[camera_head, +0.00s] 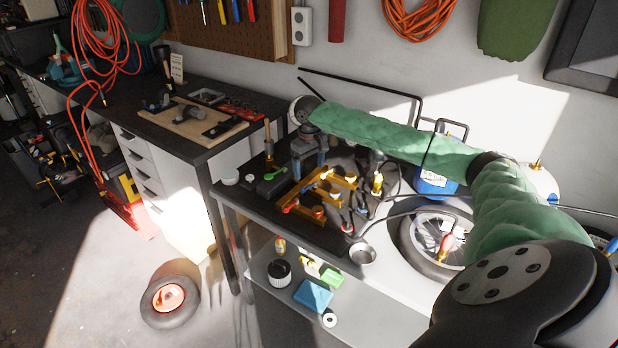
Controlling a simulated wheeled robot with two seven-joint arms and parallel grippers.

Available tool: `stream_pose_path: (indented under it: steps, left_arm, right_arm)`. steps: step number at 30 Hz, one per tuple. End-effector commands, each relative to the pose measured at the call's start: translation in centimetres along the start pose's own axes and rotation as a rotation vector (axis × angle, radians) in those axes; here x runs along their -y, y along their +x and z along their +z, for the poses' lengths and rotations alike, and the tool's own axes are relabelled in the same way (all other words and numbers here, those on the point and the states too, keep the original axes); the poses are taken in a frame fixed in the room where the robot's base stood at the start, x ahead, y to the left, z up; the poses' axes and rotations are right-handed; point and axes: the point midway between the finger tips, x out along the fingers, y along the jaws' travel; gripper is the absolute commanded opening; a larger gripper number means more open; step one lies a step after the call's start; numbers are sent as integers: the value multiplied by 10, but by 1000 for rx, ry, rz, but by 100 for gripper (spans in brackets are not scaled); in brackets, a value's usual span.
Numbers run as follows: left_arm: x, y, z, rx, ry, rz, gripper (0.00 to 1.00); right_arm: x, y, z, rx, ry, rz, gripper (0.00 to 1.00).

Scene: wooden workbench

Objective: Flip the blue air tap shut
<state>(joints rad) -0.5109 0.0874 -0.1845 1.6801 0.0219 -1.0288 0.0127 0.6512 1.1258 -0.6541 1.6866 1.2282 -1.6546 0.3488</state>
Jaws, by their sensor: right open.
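A yellow-brass manifold (322,190) with several fittings stands on the dark bench top. A red handle (290,205) shows at its near left end and a green handle (275,173) on a dark block to its left. My right gripper (309,164) points down, open, just above the far left part of the manifold. Whether it touches anything there is unclear. My left gripper is not in view.
A blue container (436,180) and a wheel (436,238) are on the right, partly behind my green-sleeved arm. A metal cup (362,253) stands at the bench's near edge. The lower shelf holds a blue box (312,296). A small wheel (170,300) lies on the floor.

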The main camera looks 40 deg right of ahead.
Motion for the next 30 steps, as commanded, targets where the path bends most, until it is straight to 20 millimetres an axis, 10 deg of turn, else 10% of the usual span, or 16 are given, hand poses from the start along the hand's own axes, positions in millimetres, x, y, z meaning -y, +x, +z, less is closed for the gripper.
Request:
stream_pose_path:
  steps: [12,24,30]
  left_arm:
    - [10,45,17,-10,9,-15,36]
    - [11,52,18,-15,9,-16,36]
    - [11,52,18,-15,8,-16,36]
  right_arm:
    - [0,53,0,0,0,0,82]
    - [0,62,0,0,-1,0,82]
    - [0,62,0,0,-1,1,44]
